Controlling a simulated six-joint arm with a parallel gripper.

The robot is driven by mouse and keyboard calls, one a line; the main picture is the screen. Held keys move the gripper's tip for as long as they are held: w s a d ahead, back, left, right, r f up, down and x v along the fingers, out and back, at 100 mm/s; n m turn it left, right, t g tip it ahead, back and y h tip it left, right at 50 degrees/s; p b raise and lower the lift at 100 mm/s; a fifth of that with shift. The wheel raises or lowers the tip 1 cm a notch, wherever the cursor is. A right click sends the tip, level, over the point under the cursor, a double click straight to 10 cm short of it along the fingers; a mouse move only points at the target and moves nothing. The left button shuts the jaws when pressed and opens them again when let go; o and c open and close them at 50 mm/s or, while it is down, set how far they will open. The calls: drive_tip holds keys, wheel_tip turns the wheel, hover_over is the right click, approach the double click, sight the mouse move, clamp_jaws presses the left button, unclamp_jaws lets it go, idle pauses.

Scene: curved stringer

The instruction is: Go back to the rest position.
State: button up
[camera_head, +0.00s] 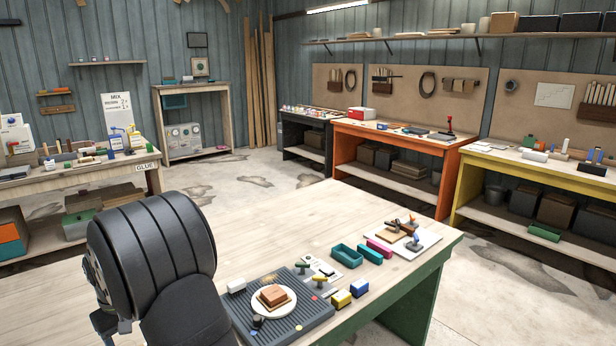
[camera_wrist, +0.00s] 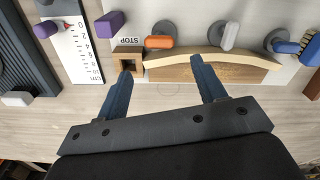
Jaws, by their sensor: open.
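My gripper (camera_wrist: 161,66) is open in the wrist view. Its two dark blue fingers are wide apart, with nothing held between them. A curved wooden piece (camera_wrist: 240,66) lies on a pale board beyond the fingertips. The right fingertip overlaps its near edge in the picture; I cannot tell whether they touch. The left fingertip is by a square-holed wooden block (camera_wrist: 128,53) beside the word STOP. Clamps with orange (camera_wrist: 158,42), grey (camera_wrist: 229,35) and blue (camera_wrist: 285,47) tips sit along the curved piece. In the head view my gripper is not clearly seen.
The head view shows the pale worktop (camera_head: 290,222), bare at its middle and back. A ribbed dark mat (camera_head: 305,318) bears a white plate (camera_head: 287,304) with a brown block. Teal bins (camera_head: 345,256) and a white board (camera_head: 428,240) with fixtures stand to the right.

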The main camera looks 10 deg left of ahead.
drive_tip(key=shift+s+d+f+n, duration=0.15)
drive_tip(key=shift+f+n, duration=0.8)
drive_tip(key=shift+f, duration=0.75)
drive_tip(key=shift+s+d+f+n, duration=0.1)
drive_tip(key=shift+f+n, duration=0.85)
drive_tip(key=shift+f, duration=0.75)
drive_tip(key=o, duration=0.8)
drive_tip(key=s+a+r+m, duration=0.4)
drive_tip(key=r, duration=0.4)
drive_tip(key=s+a+r+m, duration=0.3)
drive_tip(key=s+r, duration=0.1)
drive_tip(key=r, duration=0.4)
wheel_tip(320, 180, down, 10)
drive_tip(key=shift+s+r, duration=0.1)
wheel_tip(320, 180, up, 10)
drive_tip(key=shift+c, duration=0.2)
